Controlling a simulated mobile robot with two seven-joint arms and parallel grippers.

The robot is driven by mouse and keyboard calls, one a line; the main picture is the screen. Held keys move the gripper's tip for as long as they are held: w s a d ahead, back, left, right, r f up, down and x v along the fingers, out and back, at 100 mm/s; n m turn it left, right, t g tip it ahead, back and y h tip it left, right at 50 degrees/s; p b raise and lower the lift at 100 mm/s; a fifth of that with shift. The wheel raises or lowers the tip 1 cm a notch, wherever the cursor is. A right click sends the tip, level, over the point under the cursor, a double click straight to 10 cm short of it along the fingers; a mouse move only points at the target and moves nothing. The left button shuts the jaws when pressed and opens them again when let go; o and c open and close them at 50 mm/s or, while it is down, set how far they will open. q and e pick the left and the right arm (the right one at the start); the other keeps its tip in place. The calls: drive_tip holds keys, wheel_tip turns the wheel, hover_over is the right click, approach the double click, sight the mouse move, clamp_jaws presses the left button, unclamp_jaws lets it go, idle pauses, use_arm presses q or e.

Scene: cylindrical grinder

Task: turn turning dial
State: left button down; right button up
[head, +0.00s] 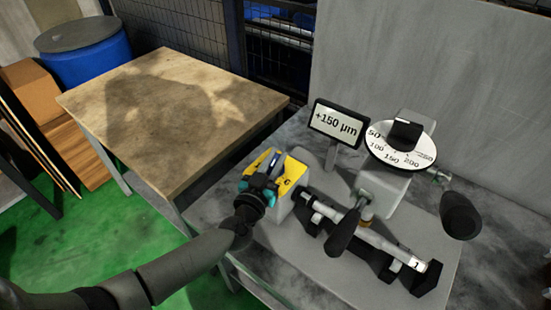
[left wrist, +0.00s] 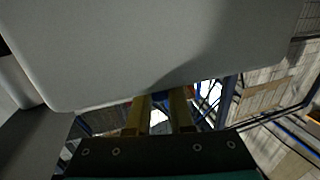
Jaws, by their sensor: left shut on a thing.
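A grey box with a yellow top face (head: 291,172) stands at the left of the grinder's bench. Dark markings show on the yellow face. My left gripper (head: 268,170), with teal parts, is over this face and shut on a small dark blue piece there, which I take to be the turning dial. The gripper hides most of it. In the left wrist view the two fingers (left wrist: 160,112) are close together, and a large grey surface fills the upper part. A bit of blue shows between them, too unclear to name. My right gripper is not in view.
A white numbered scale (head: 402,160) with a black knob and a "+150 µm" display (head: 338,122) stand to the right. Black handles (head: 343,232) and a metal rod lie in front. A wooden table (head: 175,115) at the left is bare.

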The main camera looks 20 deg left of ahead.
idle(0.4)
use_arm(q)
drive_tip(key=shift+d+r+n+y+p, duration=0.1)
drive_tip(key=shift+n+y+p, duration=0.6)
drive_tip(key=shift+y+p, duration=0.5)
drive_tip(key=shift+n+y+p, duration=0.6)
drive_tip(key=shift+y+p, duration=0.05)
drive_tip(key=shift+y, duration=0.25)
drive_tip(key=shift+n+g+y+p, duration=0.35)
drive_tip(key=shift+n+y, duration=0.35)
drive_tip(key=shift+y, duration=0.2)
drive_tip(key=shift+f+n+g+y, duration=0.2)
drive_tip(key=shift+n+g+y, duration=0.15)
drive_tip(key=shift+n+y, duration=0.7)
drive_tip(key=shift+y, duration=0.55)
drive_tip(key=c, duration=0.8)
unclamp_jaws()
